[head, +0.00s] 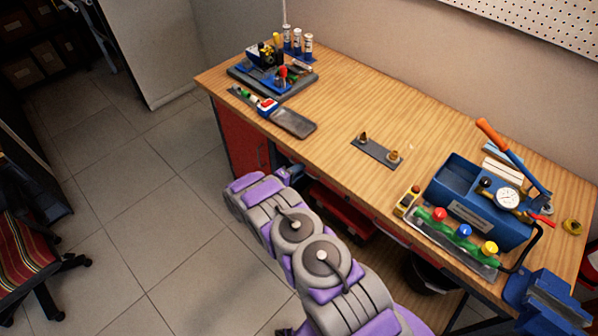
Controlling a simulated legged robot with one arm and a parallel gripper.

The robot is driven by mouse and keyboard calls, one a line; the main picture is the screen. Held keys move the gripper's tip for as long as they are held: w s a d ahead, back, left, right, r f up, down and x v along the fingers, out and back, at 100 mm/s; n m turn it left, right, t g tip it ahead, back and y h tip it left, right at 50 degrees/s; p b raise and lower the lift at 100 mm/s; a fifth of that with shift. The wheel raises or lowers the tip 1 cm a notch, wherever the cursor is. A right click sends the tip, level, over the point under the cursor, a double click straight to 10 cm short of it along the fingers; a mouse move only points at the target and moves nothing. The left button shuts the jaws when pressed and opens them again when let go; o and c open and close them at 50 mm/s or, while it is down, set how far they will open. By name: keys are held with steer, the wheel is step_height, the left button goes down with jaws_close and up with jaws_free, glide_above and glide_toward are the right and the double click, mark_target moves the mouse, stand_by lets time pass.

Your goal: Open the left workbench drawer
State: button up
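The wooden workbench (340,105) runs from the upper left to the lower right. Under its left end is a red cabinet front (238,135) with a small dark handle. The left drawer front lies under the bench's front edge, mostly hidden by my arm and the tabletop, so I cannot tell whether it is open. My gripper (291,173) is low by the bench's front edge, close to the red fronts. Its fingers are too small and hidden to show whether they are open or touching a handle.
On the bench are a blue pressure-test pump (480,203) with gauge, a valve manifold (455,235), a blue vise (550,303), a phone-like dark slab (293,123) and a tool tray (272,75). A red toolbox (340,212) sits beneath. A striped chair (20,250) stands left; tiled floor between is clear.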

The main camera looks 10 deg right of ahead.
steer(key=shift+w+d, duration=0.2)
steer(key=shift+w, duration=0.05)
steer(key=shift+c, duration=0.2)
steer(key=c, duration=0.6)
jaws_close()
steer(key=shift+s+f, duration=0.15)
stand_by(0.4)
